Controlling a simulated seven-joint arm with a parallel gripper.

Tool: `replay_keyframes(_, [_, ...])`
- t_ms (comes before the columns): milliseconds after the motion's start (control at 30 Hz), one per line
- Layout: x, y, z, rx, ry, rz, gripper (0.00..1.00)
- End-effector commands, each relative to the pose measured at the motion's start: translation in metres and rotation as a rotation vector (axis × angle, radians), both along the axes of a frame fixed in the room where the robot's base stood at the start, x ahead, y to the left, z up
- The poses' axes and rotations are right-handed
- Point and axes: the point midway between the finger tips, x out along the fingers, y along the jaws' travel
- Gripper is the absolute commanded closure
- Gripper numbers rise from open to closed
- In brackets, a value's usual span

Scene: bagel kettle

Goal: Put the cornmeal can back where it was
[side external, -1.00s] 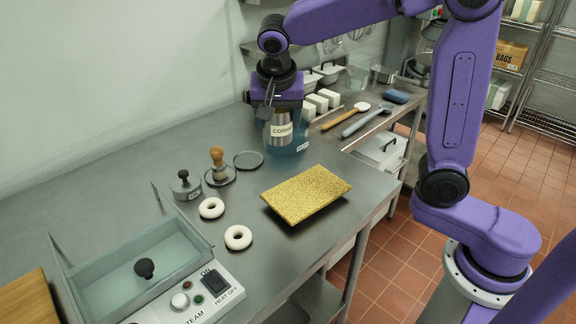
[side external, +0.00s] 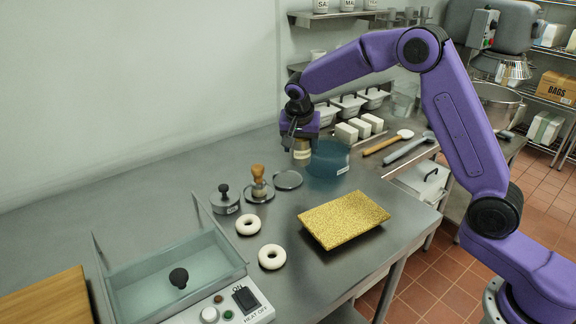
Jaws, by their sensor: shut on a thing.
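The cornmeal can (side external: 302,153) is a small pale-labelled cylinder. My gripper (side external: 300,141) is shut on it from above and hides its upper part. The can appears upright, beside the left edge of a blue translucent tub (side external: 329,163) and partly overlapping it in the picture. I cannot tell whether the can's bottom touches the counter.
A flat round disc (side external: 288,180), a wooden-handled tool (side external: 258,183) and a black-knobbed weight (side external: 225,200) stand nearby. Two white rings (side external: 248,224) and a gold board (side external: 345,217) lie nearer. White blocks (side external: 347,133) stand behind the tub. The counter's back left is clear.

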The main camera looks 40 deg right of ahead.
Motion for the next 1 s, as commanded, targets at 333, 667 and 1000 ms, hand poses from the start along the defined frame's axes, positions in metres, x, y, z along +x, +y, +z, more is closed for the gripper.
replay_keyframes(333, [0.040,0.003,-0.047,0.000,0.000,0.000,0.76])
replay_keyframes(667, [0.053,0.003,-0.062,0.000,0.000,-0.001,0.76])
replay_keyframes(1000, [0.052,0.003,-0.091,0.001,-0.002,0.001,0.76])
